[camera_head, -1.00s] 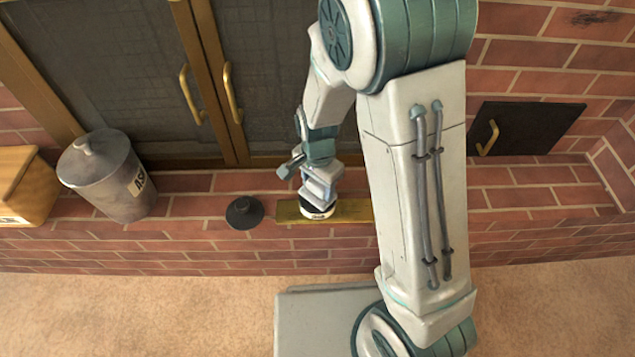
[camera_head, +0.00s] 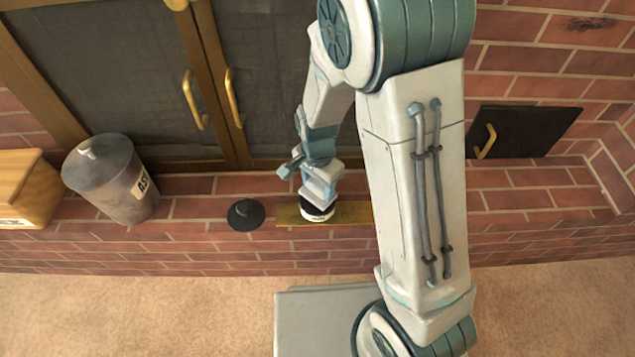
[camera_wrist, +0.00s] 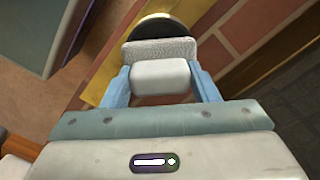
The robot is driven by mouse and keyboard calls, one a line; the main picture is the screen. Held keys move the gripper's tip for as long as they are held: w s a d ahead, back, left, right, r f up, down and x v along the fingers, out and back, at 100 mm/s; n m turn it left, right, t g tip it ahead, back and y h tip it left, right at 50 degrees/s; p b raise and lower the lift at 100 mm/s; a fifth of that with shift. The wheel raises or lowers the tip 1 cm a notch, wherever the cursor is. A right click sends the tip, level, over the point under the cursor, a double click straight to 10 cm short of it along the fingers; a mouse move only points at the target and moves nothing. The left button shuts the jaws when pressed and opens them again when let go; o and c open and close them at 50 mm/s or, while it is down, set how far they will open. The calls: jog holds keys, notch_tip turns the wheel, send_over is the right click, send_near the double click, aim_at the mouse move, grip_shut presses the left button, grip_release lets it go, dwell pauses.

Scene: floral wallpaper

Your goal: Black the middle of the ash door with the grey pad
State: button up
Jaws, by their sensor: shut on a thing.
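The ash door (camera_head: 540,130) is a small black panel with a brass handle, set in the brick at the right of the head view; it looks closed. My gripper (camera_head: 318,188) is well left of it, pointing down over the brass strip. In the wrist view my gripper (camera_wrist: 160,82) is shut on the pale block-shaped back of the grey pad (camera_wrist: 158,50). The pad's grey, rough layer faces a round black tin (camera_wrist: 162,25). In the head view the tin (camera_head: 317,217) is right under the pad; I cannot tell whether they touch.
The tin stands on a brass strip (camera_head: 352,213) on the brick ledge. A black knobbed disc (camera_head: 245,214) lies left of it. A grey ash bin (camera_head: 108,180) and a wooden box (camera_head: 25,190) stand farther left. Glazed brass-framed doors (camera_head: 110,80) are behind.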

jog(key=shift+r+p, duration=2.3)
jog(key=shift+r, duration=0.45)
jog(key=shift+f, duration=0.1)
